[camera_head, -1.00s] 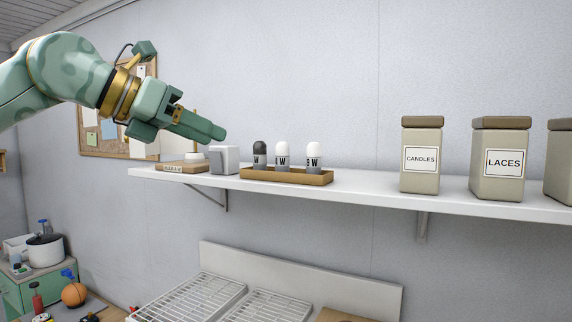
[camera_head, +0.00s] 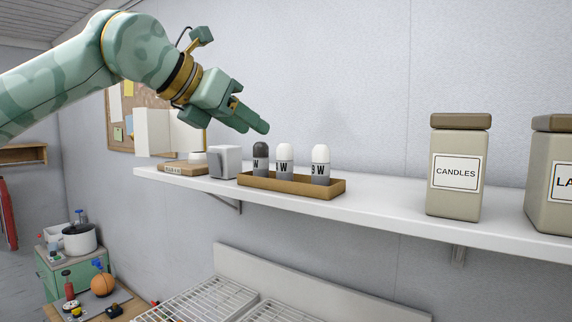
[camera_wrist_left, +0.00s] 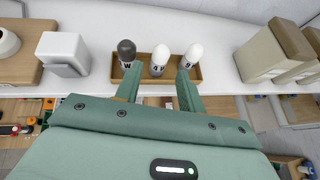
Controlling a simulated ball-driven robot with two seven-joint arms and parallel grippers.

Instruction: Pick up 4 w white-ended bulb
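Three bulbs stand upright in a shallow brown tray (camera_head: 290,186) on the white shelf. The middle one, a white-ended bulb (camera_head: 284,160), reads "4 W" in the left wrist view (camera_wrist_left: 160,58). The right white-ended bulb (camera_head: 320,162) reads "9 W" and also shows in the left wrist view (camera_wrist_left: 192,54). The left bulb has a dark end (camera_head: 260,158); its number is unclear. My left gripper (camera_head: 262,127) is above and in front of the tray. In the left wrist view its fingers (camera_wrist_left: 158,88) are apart and empty, pointing toward the tray, with the middle bulb lined up between them.
A light grey box (camera_head: 225,161) stands left of the tray. A wooden-based item (camera_head: 184,168) sits further left. A "CANDLES" canister (camera_head: 458,168) and a "LACES" canister (camera_head: 552,175) stand right. The shelf is clear between tray and canisters.

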